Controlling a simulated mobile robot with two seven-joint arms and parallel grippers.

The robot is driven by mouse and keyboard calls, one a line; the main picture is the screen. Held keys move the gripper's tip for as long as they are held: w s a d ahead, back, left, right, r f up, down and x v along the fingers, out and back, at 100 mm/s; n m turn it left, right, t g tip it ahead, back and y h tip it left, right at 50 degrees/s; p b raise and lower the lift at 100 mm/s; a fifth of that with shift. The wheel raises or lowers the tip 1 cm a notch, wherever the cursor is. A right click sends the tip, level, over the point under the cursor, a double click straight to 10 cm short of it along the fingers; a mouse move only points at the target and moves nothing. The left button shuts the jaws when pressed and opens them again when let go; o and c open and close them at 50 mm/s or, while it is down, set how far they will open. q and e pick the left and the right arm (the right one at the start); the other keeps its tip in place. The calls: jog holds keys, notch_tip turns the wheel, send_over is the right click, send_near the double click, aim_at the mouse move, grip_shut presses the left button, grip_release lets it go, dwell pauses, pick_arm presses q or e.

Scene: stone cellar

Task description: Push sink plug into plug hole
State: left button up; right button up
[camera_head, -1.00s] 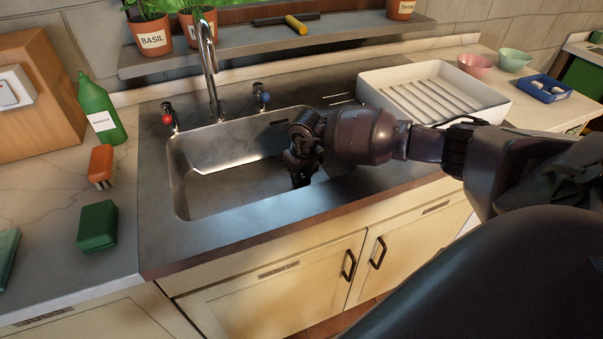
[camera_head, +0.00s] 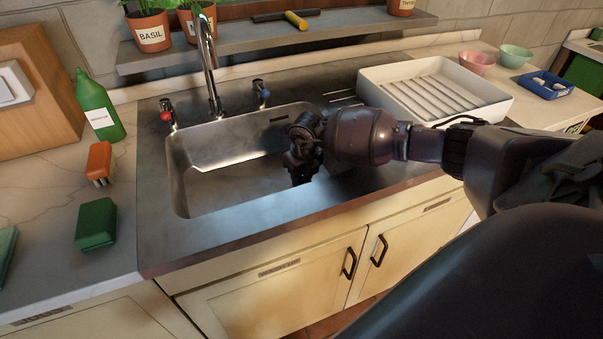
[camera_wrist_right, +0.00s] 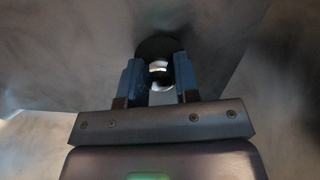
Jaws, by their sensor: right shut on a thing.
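The metal sink (camera_head: 215,190) is set in the dark counter. My right gripper (camera_head: 300,180) reaches down into its right part. In the right wrist view, my right gripper (camera_wrist_right: 159,75) points at the sink surface, its fingers close together on a small shiny metal piece. This piece looks like the knob of the sink plug (camera_wrist_right: 158,46), a dark round disc just beyond the fingertips. The plug hole cannot be made out. I cannot tell whether the disc touches the sink bottom. My left gripper is not in view.
The tap (camera_head: 208,65) stands behind the sink, with a red handle (camera_head: 167,114) and a blue handle (camera_head: 261,92). A white drainer (camera_head: 432,92) is at the right. A green bottle (camera_head: 98,108), orange item (camera_head: 100,162) and green block (camera_head: 96,224) are at the left.

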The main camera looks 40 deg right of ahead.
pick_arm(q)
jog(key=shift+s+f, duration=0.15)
pick_arm(e)
jog(key=shift+f, duration=0.15)
jog(key=o, duration=1)
jog(key=shift+c, duration=0.2)
jog(key=shift+r, duration=0.3)
jog(key=r, duration=0.3)
jog(key=r+p, duration=0.1)
jog(key=shift+s+r, duration=0.2)
jog(key=shift+s, duration=0.05)
jog(key=r, duration=0.4)
jog(key=shift+s+r+p, duration=0.35)
jog(key=shift+r, duration=0.05)
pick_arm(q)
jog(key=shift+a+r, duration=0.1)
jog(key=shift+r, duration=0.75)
pick_arm(e)
jog(key=shift+r, duration=0.45)
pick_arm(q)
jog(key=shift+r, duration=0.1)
